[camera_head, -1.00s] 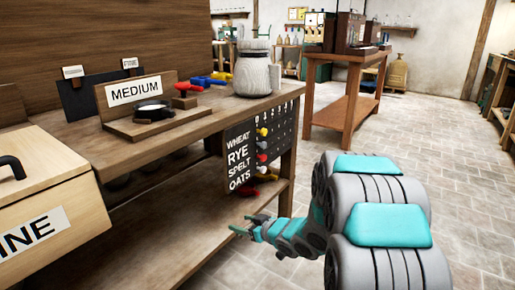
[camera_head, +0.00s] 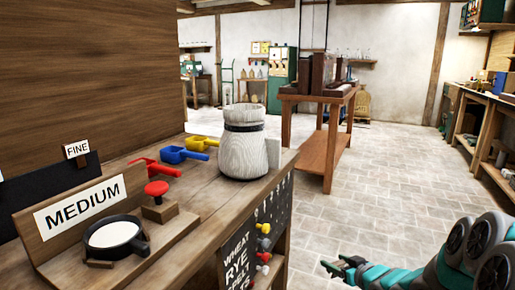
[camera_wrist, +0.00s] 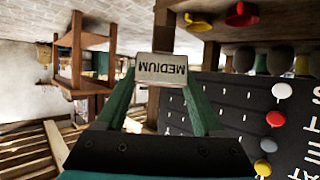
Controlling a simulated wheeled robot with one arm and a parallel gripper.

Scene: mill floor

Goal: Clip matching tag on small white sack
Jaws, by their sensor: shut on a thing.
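A small white sack (camera_head: 243,150) with a dark band round its neck stands upright on the near wooden bench, towards its right end. My gripper (camera_head: 342,268) is low at the right of the head view, beyond the bench's end and apart from the sack. In the wrist view my gripper (camera_wrist: 160,85) is shut on a pale tag (camera_wrist: 161,69) that reads MEDIUM, upside down in that picture. A larger MEDIUM sign (camera_head: 80,208) stands on the bench behind a dark dish of white powder (camera_head: 113,234).
Red (camera_head: 156,167), blue (camera_head: 182,155) and yellow (camera_head: 200,142) scoops lie left of the sack. A dark grain board (camera_head: 240,255) with coloured knobs hangs on the bench end. A farther wooden table (camera_head: 317,97) stands beyond open stone floor (camera_head: 385,180).

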